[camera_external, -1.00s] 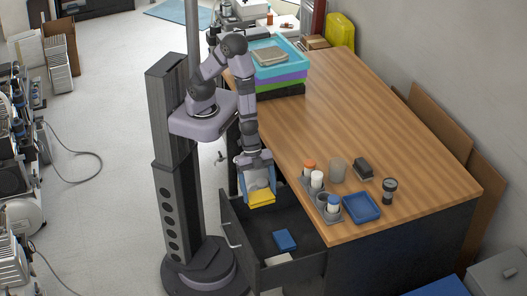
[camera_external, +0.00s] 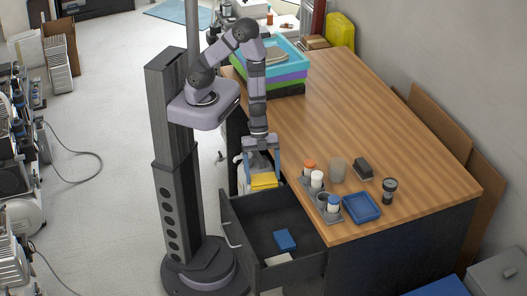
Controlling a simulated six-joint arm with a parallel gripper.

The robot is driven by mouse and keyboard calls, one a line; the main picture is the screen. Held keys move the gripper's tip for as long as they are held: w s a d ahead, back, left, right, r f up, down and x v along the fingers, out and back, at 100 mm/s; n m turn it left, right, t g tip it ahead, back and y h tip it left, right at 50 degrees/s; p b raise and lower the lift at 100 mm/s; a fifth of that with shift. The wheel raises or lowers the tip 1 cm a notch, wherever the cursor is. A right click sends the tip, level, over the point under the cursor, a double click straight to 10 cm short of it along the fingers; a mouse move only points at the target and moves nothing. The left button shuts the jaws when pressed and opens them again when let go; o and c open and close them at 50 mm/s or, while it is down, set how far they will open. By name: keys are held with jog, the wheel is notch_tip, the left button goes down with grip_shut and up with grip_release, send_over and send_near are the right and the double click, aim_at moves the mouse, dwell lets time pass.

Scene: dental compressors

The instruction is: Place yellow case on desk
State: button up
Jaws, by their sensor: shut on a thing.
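The yellow case (camera_external: 264,181) is held in my gripper (camera_external: 263,176), whose blue fingers are shut on its sides. The gripper points down. The case appears above the back part of the open drawer (camera_external: 262,212), close to the left edge of the wooden desk (camera_external: 375,135). How high it is above the drawer is hard to tell.
In the drawer lie a blue case (camera_external: 285,240) and a whitish item (camera_external: 278,259). On the desk's near end are a bottle rack (camera_external: 325,203), a blue tray (camera_external: 361,207), a clear cup (camera_external: 337,169) and a dark cylinder (camera_external: 389,190). Stacked trays (camera_external: 278,72) stand at the back. The desk's middle is clear.

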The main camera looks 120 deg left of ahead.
jog(key=a+r+n+p, duration=0.1)
jog(key=a, duration=0.4)
jog(key=w+a+r+n+t+p, duration=0.1)
jog(key=a+r+p, duration=0.1)
jog(key=a, duration=0.3)
jog(key=w+a+r+n+y+p, duration=0.1)
jog(key=a+r+n+p, duration=0.1)
jog(key=a, duration=0.3)
jog(key=shift+a+r, duration=0.15)
jog(key=shift+a, duration=0.2)
jog(key=s+a+r+n+y+p, duration=0.1)
jog(key=s+a+r+n+y, duration=0.15)
jog(key=a+n, duration=0.45)
jog(key=s+a+r+n+y+p, duration=0.1)
jog(key=s+a+r+n, duration=0.2)
jog(key=a, duration=0.9)
jog(key=s+a+r+n+y+p, duration=0.1)
jog(key=s+a+n+y+p, duration=0.1)
jog(key=s+a+n, duration=0.5)
jog(key=shift+m, duration=0.7)
jog(key=b+x, duration=0.3)
jog(key=x, duration=0.1)
jog(key=b+x, duration=0.2)
jog(key=x, duration=0.1)
jog(key=shift+w+r+b, duration=0.1)
jog(key=shift+w+b, duration=0.2)
jog(key=shift+w, duration=0.05)
jog(key=shift+f+b, duration=1.25)
jog(key=shift+f, duration=0.6)
